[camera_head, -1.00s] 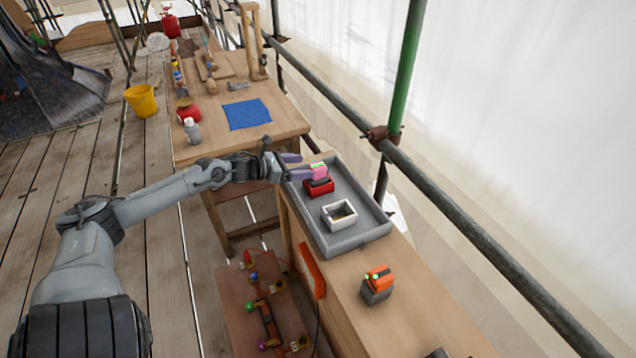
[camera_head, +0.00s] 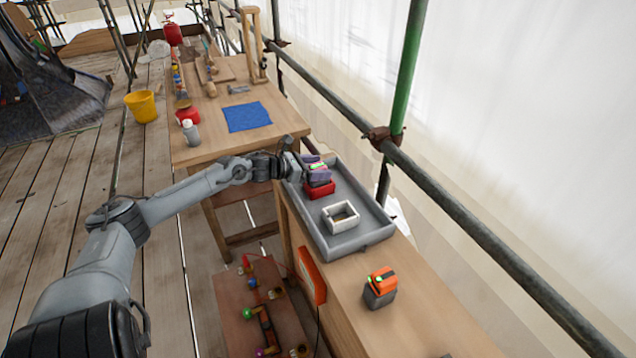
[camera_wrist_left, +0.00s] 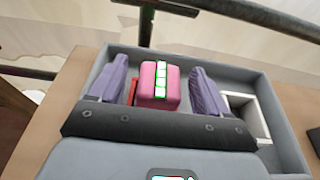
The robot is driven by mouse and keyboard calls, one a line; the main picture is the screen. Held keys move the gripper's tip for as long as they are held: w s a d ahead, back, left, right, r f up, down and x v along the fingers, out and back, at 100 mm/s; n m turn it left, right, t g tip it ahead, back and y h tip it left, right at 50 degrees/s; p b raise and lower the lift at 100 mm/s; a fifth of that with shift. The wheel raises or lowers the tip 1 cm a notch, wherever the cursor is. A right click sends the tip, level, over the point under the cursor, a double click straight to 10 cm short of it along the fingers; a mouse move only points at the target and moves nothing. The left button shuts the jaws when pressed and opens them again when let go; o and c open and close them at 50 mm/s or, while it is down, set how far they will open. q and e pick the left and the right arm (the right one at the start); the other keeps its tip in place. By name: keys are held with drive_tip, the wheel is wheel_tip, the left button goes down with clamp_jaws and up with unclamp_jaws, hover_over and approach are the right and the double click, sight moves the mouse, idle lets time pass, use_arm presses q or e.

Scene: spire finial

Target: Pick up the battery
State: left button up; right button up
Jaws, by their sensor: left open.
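The pink battery (camera_wrist_left: 159,84), with a strip of green lights, stands in a red holder (camera_head: 318,190) in the grey tray. In the head view the battery is mostly hidden by my fingers. My left gripper (camera_head: 315,169) is open around it. In the left wrist view its two purple fingers (camera_wrist_left: 160,92) stand on either side of the battery, with a gap on each side. My right gripper is not in view.
A white empty holder (camera_head: 341,215) sits in the grey tray (camera_head: 327,248). An orange and grey block (camera_head: 380,287) is on the bench nearer me. A blue cloth (camera_head: 246,116) lies on the far table. A scaffold pipe (camera_head: 470,225) runs along the right.

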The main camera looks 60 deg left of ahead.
use_arm(q)
drive_tip(key=shift+w, duration=0.2)
drive_tip(key=shift+c, duration=0.4)
clamp_jaws()
